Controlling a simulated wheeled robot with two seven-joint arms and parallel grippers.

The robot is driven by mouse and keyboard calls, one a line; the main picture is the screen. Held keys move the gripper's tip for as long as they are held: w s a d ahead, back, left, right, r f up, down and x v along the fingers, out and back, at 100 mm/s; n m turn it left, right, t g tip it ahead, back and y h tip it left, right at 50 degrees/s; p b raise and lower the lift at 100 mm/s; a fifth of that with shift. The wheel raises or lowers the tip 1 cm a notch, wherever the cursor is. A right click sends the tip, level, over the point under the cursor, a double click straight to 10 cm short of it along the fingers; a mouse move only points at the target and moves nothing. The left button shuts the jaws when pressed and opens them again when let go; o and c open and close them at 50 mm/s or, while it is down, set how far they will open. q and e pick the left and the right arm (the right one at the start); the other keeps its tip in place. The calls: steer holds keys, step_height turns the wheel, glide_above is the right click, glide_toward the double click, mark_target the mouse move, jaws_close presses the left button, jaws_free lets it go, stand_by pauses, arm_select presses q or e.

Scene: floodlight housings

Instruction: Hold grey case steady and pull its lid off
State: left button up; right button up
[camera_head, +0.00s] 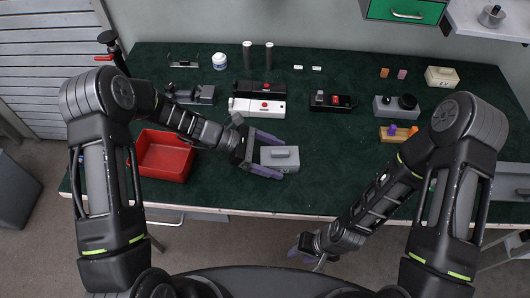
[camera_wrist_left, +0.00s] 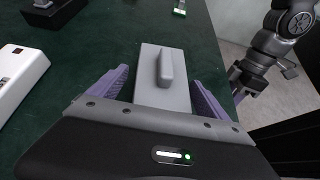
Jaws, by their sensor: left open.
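The grey case (camera_head: 283,164) sits on the green table near its front edge, with a raised handle on its lid. It also shows in the left wrist view (camera_wrist_left: 150,65), the lid seated on it as far as I can see. My left gripper (camera_head: 267,156) is open, with its purple fingers on either side of the case; in the wrist view a gap shows beside the case, and contact cannot be told. My right gripper (camera_head: 303,248) hangs low in front of the table edge, away from the case; its finger opening is too small to tell.
A red bin (camera_head: 164,157) stands left of the case. A grey box with black knobs (camera_head: 396,107) and a wooden block with pegs (camera_head: 398,134) stand right. Table right of the case is clear.

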arm_select(q)
steer(key=shift+d+f, duration=0.1)
steer(key=shift+d, duration=0.15)
steer(key=shift+c, duration=0.2)
steer(key=shift+c, duration=1.1)
steer(key=shift+c, duration=0.4)
steer(key=c, duration=1.2)
